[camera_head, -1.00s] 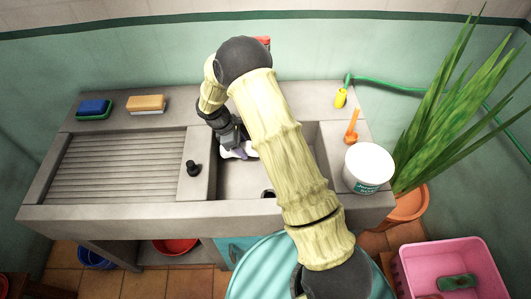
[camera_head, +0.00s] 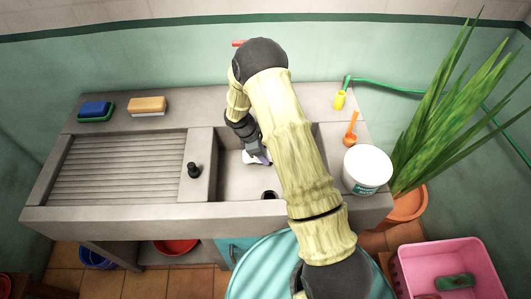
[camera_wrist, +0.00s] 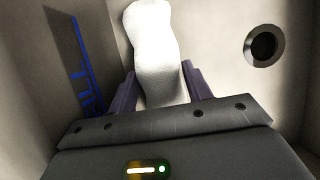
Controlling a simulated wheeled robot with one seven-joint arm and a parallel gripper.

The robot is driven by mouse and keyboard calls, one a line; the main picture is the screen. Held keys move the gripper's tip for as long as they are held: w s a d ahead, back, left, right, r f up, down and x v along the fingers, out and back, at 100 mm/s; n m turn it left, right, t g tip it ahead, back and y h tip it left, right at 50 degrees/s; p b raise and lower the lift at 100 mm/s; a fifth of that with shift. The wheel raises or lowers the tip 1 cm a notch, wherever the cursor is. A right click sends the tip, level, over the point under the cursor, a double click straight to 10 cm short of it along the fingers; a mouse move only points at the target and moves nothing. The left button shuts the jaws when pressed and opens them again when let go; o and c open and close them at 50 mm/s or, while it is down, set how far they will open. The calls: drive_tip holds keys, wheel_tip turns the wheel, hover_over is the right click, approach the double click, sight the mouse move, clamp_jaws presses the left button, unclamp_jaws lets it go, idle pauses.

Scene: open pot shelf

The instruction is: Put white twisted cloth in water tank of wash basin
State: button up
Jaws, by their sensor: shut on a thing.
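The white twisted cloth (camera_wrist: 152,35) is between the two fingers of my gripper (camera_wrist: 160,82) in the wrist view, and it extends past the fingertips. A little of the white cloth (camera_head: 250,158) also shows in the head view. My gripper (camera_head: 262,155) is shut on it, inside the outline of the water tank (camera_head: 232,185) of the wash basin. My arm hides the right part of the tank. The wrist view shows the tank's pale walls and floor around the cloth. I cannot tell whether the cloth touches the floor.
A dark drain hole (camera_wrist: 262,46) lies right of the cloth. A black knob (camera_head: 193,170) stands on the ledge left of the tank, beside the ribbed washboard (camera_head: 115,168). A white tub (camera_head: 367,170) and orange brush (camera_head: 351,130) sit on the right rim.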

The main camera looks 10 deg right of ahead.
drive_tip(key=shift+s+d+f, duration=0.15)
drive_tip(key=shift+d+f, duration=0.1)
drive_tip(key=shift+d, duration=0.15)
drive_tip(key=shift+f, duration=0.45)
drive_tip(key=o, duration=1.2)
drive_tip(key=shift+r, duration=0.1)
drive_tip(key=v, duration=1.2)
drive_tip(key=shift+r, duration=0.1)
